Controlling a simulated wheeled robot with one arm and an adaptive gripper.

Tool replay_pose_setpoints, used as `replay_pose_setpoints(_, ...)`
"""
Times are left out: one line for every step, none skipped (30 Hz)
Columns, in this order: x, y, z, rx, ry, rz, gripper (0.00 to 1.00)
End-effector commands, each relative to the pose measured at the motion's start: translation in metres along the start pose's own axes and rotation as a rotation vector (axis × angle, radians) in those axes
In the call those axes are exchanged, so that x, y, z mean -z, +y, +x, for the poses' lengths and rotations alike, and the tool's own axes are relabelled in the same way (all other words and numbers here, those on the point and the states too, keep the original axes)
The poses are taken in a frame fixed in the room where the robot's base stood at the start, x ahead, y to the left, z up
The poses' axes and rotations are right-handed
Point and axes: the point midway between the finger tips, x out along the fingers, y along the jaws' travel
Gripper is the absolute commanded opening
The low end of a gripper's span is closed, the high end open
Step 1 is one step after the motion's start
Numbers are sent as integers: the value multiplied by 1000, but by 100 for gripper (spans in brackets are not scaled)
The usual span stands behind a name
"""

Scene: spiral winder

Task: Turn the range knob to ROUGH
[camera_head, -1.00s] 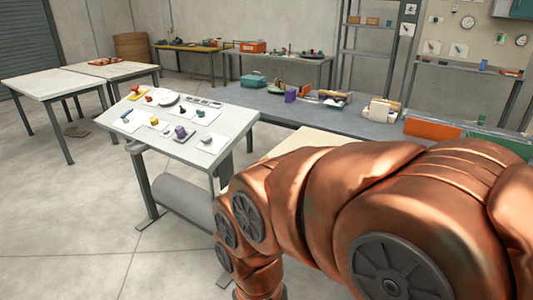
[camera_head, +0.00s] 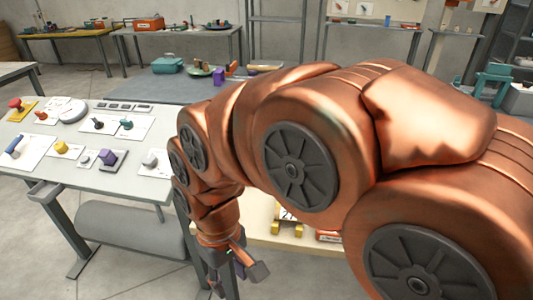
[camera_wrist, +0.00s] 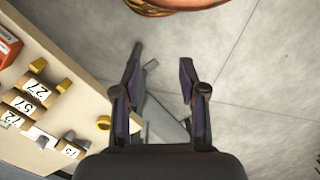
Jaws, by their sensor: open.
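A sloped white control panel (camera_head: 60,175) stands at the left of the head view, with several knobs and levers on it. They include a yellow knob (camera_head: 61,147), a purple knob (camera_head: 107,157), a grey knob (camera_head: 150,159), a black one (camera_head: 98,123) and a teal one (camera_head: 126,124). The labels are too small to read, so I cannot tell which is the range knob. My gripper (camera_head: 235,270) hangs low, right of the panel and apart from it. In the wrist view my gripper (camera_wrist: 160,82) is open and empty above the floor.
A pale table (camera_head: 262,235) beside my gripper holds yellow-ended numbered blocks, which show in the wrist view (camera_wrist: 35,90). Concrete floor is free below my gripper.

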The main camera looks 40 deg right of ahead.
Motion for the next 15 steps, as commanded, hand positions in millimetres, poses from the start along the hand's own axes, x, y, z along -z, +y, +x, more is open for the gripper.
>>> replay_pose_setpoints(17,3,-2,12,10,-3,42)
replay_pose_setpoints(28,6,-4,19,21,-6,42)
replay_pose_setpoints(44,10,-9,28,40,-10,42)
replay_pose_setpoints(55,13,-11,34,52,-11,42)
replay_pose_setpoints(66,17,-12,40,62,-14,42)
replay_pose_setpoints(81,23,-16,47,82,-14,42)
replay_pose_setpoints(93,28,-18,51,96,-16,42)
replay_pose_setpoints(104,33,-20,57,108,-15,42)
replay_pose_setpoints(118,40,-22,64,125,-16,42)
replay_pose_setpoints(129,46,-23,68,139,-14,42)
replay_pose_setpoints(140,53,-25,72,153,-14,42)
replay_pose_setpoints(153,63,-26,77,169,-10,42)
replay_pose_setpoints(163,70,-27,80,182,-10,42)
replay_pose_setpoints(173,78,-28,82,195,-6,42)
replay_pose_setpoints(186,90,-29,84,213,-3,42)
